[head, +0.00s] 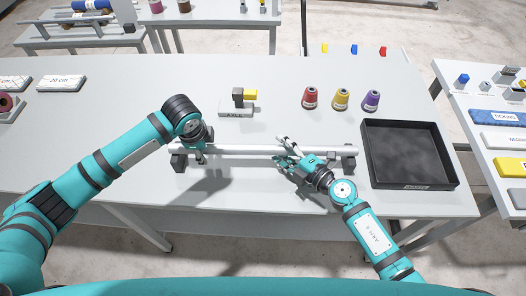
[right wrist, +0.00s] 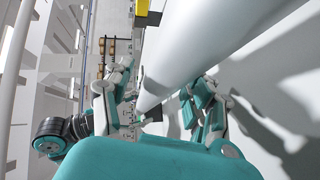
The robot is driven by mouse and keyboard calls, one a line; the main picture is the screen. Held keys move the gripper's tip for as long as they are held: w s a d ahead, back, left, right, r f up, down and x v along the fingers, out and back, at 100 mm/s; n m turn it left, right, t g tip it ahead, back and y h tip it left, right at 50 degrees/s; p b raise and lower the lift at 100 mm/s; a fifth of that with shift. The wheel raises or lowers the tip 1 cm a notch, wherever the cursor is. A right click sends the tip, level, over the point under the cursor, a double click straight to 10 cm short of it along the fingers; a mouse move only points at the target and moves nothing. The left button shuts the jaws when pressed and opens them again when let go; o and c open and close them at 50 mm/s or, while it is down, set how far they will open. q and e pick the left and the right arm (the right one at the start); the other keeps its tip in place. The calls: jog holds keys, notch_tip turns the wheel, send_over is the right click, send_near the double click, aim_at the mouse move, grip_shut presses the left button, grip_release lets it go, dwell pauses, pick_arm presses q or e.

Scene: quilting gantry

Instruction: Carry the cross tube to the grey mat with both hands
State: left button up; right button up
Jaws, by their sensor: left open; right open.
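The cross tube (head: 240,150) is a long white tube lying level across two dark supports on the grey table. My left gripper (head: 200,154) points down at the tube near its left end; its fingers are mostly hidden by the wrist. My right gripper (head: 284,153) is open at the tube, right of its middle. In the right wrist view the tube (right wrist: 215,45) runs between the spread fingers of my right gripper (right wrist: 160,105), with a gap on the left side. I cannot make out a separate grey mat.
A black tray (head: 369,165) with a dark floor stands right of the tube. Red (head: 310,98), yellow (head: 341,99) and purple (head: 371,100) thread cones stand behind. A labelled block (head: 236,111) with grey and yellow parts stands behind the tube. The table's front edge is close.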

pick_arm(q)
jog(key=shift+f, duration=0.2)
pick_arm(e)
jog(key=shift+w+a, duration=0.1)
jog(key=shift+a, duration=0.1)
pick_arm(q)
grip_shut()
pick_arm(e)
grip_shut()
pick_arm(q)
jog(key=shift+r, duration=0.1)
pick_arm(e)
jog(key=shift+d+r, duration=0.1)
